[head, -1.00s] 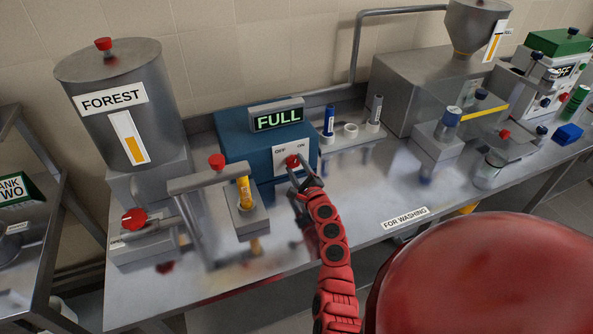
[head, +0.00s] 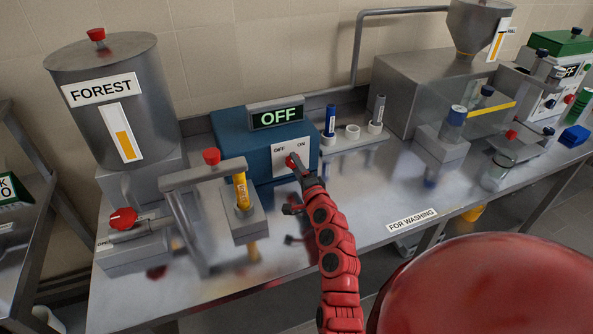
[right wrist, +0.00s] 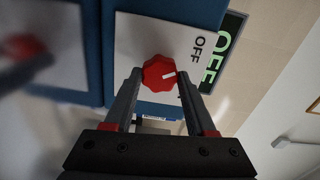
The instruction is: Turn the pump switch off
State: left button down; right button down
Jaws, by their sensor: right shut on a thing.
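The pump switch is a red knob (head: 290,160) on a white plate marked OFF and ON, on the front of a blue box (head: 237,152). The display (head: 277,117) on the box reads OFF in green. My right gripper (head: 294,164) is shut on the red knob. In the right wrist view the two fingers (right wrist: 159,78) lie on either side of the knob (right wrist: 158,71), whose white mark points toward the OFF label (right wrist: 198,47). My left gripper is not in view.
A steel FOREST tank (head: 112,105) stands left of the box, with a red valve knob (head: 123,219) below it. A yellow-filled tube (head: 241,192) stands in front of the box. Vials (head: 331,120) in a rack and a steel hopper (head: 478,30) are to the right.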

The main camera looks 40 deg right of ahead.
jog(key=shift+f+n, duration=0.1)
jog(key=shift+n, duration=0.4)
jog(key=shift+c, duration=1.1)
grip_release()
jog(key=b+v, duration=0.4)
jog(key=v, duration=1.2)
jog(key=shift+s+a, duration=0.3)
jog(key=shift+s, duration=0.4)
